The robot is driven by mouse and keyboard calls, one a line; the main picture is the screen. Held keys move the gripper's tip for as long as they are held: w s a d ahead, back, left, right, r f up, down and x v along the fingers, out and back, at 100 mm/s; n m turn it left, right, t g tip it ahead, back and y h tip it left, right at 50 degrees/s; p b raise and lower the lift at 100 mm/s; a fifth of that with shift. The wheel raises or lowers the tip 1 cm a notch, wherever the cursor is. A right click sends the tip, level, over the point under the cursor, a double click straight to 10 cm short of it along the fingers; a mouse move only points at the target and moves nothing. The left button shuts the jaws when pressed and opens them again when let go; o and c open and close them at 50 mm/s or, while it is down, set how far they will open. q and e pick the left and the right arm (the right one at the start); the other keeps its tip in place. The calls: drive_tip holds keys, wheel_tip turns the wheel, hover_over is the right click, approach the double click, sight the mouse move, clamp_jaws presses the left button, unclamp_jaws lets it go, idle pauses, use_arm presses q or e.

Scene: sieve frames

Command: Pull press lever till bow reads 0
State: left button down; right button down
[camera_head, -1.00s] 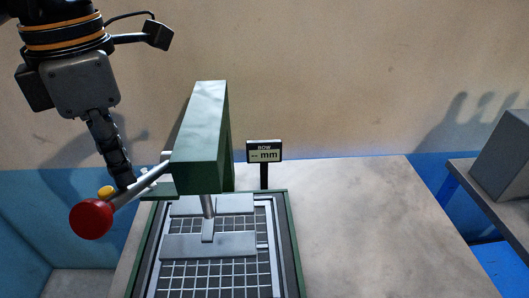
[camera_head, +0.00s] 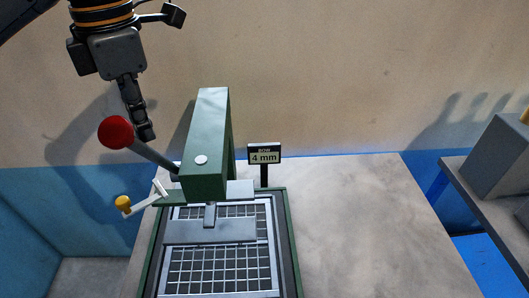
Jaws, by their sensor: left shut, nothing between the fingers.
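The green press (camera_head: 206,130) stands over a framed grid sieve (camera_head: 215,277). Its lever (camera_head: 155,157) slants up to the left and ends in a red ball (camera_head: 116,132). The press ram (camera_head: 210,214) ends at a grey bar (camera_head: 185,232) lying across the grid. The small display (camera_head: 264,155) behind the press is labelled BOW and reads 4 mm. My left gripper (camera_head: 145,132) is shut and empty, pointing down just right of the red ball and close above the lever rod. I cannot tell whether it touches the rod. My right gripper is out of view.
A small crank with a yellow knob (camera_head: 123,203) sticks out at the left of the press, below the lever. The table (camera_head: 360,225) is clear right of the sieve. A side table (camera_head: 480,180) with a grey box (camera_head: 503,155) stands at the far right.

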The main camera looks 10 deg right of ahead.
use_arm(q)
drive_tip(key=shift+w+r, duration=0.15)
drive_tip(key=shift+w, duration=0.1)
wheel_tip(320, 180, up, 8)
drive_tip(key=p, duration=0.7)
idle(0.3)
